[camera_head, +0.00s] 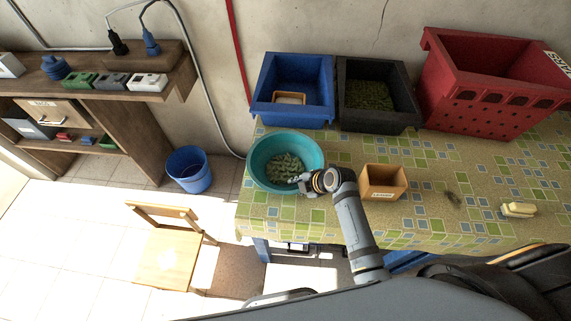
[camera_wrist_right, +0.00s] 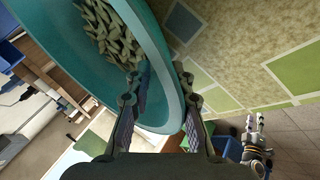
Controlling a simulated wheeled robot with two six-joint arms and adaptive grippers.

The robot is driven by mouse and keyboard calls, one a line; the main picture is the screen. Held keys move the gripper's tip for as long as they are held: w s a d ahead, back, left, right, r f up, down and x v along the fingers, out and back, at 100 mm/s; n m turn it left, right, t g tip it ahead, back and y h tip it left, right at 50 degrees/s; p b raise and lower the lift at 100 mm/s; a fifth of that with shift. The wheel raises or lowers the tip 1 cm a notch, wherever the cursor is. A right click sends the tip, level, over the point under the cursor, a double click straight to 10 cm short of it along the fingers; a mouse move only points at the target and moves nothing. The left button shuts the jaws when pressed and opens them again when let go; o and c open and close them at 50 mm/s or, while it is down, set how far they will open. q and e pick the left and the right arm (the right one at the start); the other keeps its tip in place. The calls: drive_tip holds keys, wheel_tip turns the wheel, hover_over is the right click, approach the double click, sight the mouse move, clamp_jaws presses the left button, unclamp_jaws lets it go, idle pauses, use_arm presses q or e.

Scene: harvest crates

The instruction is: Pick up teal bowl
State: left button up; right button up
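The teal bowl (camera_head: 255,166) sits upright on the table's left part, with a pile of small greenish pieces (camera_head: 285,166) inside. My right gripper (camera_head: 303,184) is at the bowl's near right rim. In the right wrist view the bowl (camera_wrist_right: 158,60) fills the upper left. There the fingers of my right gripper (camera_wrist_right: 162,85) are apart and straddle the rim, one inside the bowl and one outside. My left gripper (camera_wrist_right: 254,124) shows small at the lower right of that view, its fingers apart and empty; the head view does not show it.
A small orange-brown box (camera_head: 384,184) stands right of my right gripper. Behind are a blue crate (camera_head: 292,116), a black crate (camera_head: 378,122) and a red crate (camera_head: 470,117). A yellowish block (camera_head: 518,209) lies at the right. A wooden chair (camera_head: 168,258) and blue bucket (camera_head: 188,170) stand left.

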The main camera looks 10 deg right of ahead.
drive_tip(key=shift+w+a+f, duration=0.25)
drive_tip(key=shift+w+f, duration=0.05)
drive_tip(key=shift+f, duration=0.15)
drive_tip(key=shift+s, duration=0.1)
clamp_jaws()
use_arm(q)
drive_tip(key=shift+s, duration=0.3)
drive_tip(key=shift+f, duration=0.1)
